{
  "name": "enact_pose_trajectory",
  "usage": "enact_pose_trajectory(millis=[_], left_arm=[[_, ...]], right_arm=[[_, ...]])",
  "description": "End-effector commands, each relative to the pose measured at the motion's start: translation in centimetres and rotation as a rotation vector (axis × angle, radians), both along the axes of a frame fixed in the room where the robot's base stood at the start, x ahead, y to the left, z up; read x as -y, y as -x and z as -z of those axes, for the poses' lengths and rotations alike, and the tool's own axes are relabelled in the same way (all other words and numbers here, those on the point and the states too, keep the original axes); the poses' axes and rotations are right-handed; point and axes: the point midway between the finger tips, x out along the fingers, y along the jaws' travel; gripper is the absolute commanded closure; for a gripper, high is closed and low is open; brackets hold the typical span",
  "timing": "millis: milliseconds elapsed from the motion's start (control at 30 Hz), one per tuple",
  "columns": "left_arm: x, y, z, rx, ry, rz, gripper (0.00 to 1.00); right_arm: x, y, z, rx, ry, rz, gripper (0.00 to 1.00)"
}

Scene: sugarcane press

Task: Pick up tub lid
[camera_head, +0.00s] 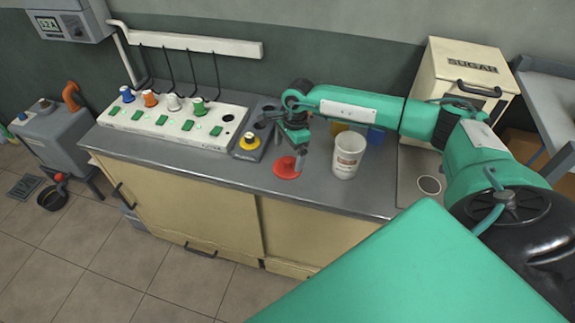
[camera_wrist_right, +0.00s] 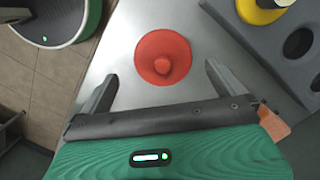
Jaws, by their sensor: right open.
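The tub lid is a round red disc with a small knob (camera_head: 287,168), lying flat on the grey countertop. In the right wrist view the lid (camera_wrist_right: 163,57) lies ahead of the fingertips. My right gripper (camera_head: 298,163) is at the lid's right edge in the head view, above the counter. In the right wrist view the right gripper (camera_wrist_right: 160,78) has its two fingers spread wide and nothing between them. A white cup-like tub (camera_head: 348,156) with a printed label stands to the right of the lid. My left gripper is not in view.
A grey holder (camera_head: 256,140) with round holes and a yellow knobbed piece (camera_head: 249,141) sits left of the lid. A white panel (camera_head: 176,124) with coloured knobs is farther left. A cream SUGAR box (camera_head: 463,85) stands at the back right. The counter's front strip is clear.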

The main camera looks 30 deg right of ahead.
Motion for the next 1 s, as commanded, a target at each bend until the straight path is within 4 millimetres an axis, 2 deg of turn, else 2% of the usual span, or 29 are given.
enact_pose_trajectory(millis=[100, 300, 600, 633, 800, 1000], left_arm=[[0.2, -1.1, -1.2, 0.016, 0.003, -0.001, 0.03], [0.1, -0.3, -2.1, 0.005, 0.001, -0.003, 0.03], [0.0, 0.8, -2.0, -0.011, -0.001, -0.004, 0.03], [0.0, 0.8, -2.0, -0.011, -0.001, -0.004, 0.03], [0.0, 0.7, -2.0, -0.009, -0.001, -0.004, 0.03], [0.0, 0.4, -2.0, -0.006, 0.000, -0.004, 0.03]], right_arm=[[0.1, 0.0, 1.3, -0.005, 0.002, 0.000, 0.00], [-0.1, -0.3, 4.3, -0.003, 0.000, 0.001, 0.00], [-0.2, -0.3, 5.1, -0.001, 0.000, 0.000, 0.00], [-0.2, -0.3, 5.0, -0.001, 0.000, 0.000, 0.02], [-0.2, -0.3, 5.0, -0.001, 0.000, 0.000, 0.35], [-0.2, -0.3, 5.0, -0.001, 0.000, 0.000, 0.41]])
